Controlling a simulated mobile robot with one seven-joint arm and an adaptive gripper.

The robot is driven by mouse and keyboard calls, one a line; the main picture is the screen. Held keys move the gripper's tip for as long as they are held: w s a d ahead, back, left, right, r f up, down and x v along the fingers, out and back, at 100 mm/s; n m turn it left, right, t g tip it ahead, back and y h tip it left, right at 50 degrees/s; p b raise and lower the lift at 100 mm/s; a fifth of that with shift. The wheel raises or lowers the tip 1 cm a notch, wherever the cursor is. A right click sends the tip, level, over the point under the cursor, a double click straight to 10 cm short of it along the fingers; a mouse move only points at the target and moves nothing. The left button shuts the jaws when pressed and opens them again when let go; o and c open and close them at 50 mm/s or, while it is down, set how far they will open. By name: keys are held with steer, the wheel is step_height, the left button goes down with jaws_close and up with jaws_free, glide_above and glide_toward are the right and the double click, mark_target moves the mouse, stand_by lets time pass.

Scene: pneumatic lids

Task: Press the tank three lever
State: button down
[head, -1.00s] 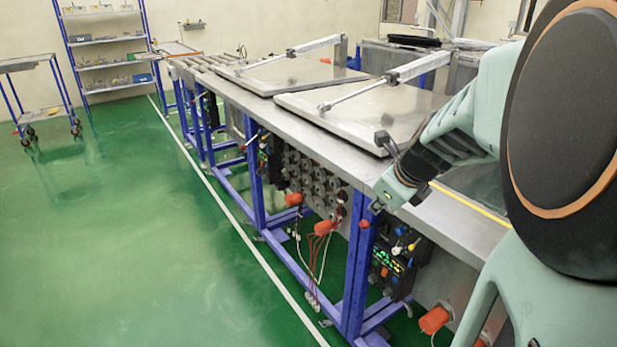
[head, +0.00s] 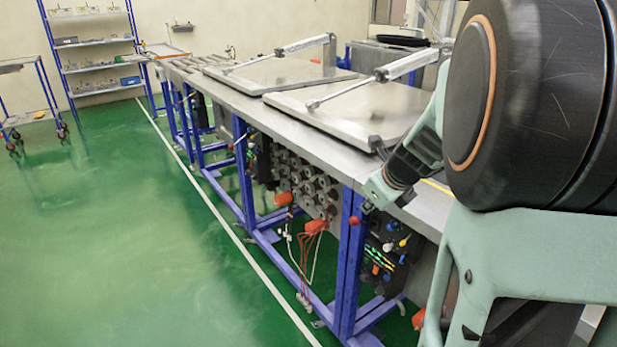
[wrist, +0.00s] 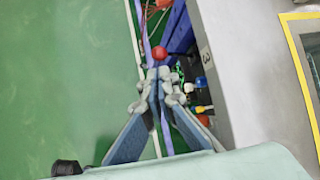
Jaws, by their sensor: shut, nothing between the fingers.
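The lever's red ball knob (head: 355,220) sticks out from the front of the metal bench, just below the bench top. It also shows in the wrist view (wrist: 160,53), close to a "3" label (wrist: 206,55) on the bench edge. My gripper (head: 367,206) is shut and empty, just above and to the right of the knob in the head view. In the wrist view its closed fingertips (wrist: 159,76) point at the knob, just short of it in the picture. I cannot tell whether they touch. The lever's shaft is mostly hidden.
Two flat metal lids (head: 335,112) with piston arms lie closed on the bench top. Below the knob are blue frame legs (head: 350,270) and a panel with coloured fittings (head: 385,250). Another red-knobbed lever (head: 231,147) is farther along.

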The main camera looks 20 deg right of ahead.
mark_target(355, 221)
steer(key=b+x, duration=0.2)
steer(key=x, duration=0.7)
steer(key=shift+b, duration=0.35)
steer(key=shift+f, duration=0.15)
steer(key=shift+s+a+f+b, duration=0.1)
steer(key=shift+a+b, duration=0.15)
steer(key=shift+b, duration=0.2)
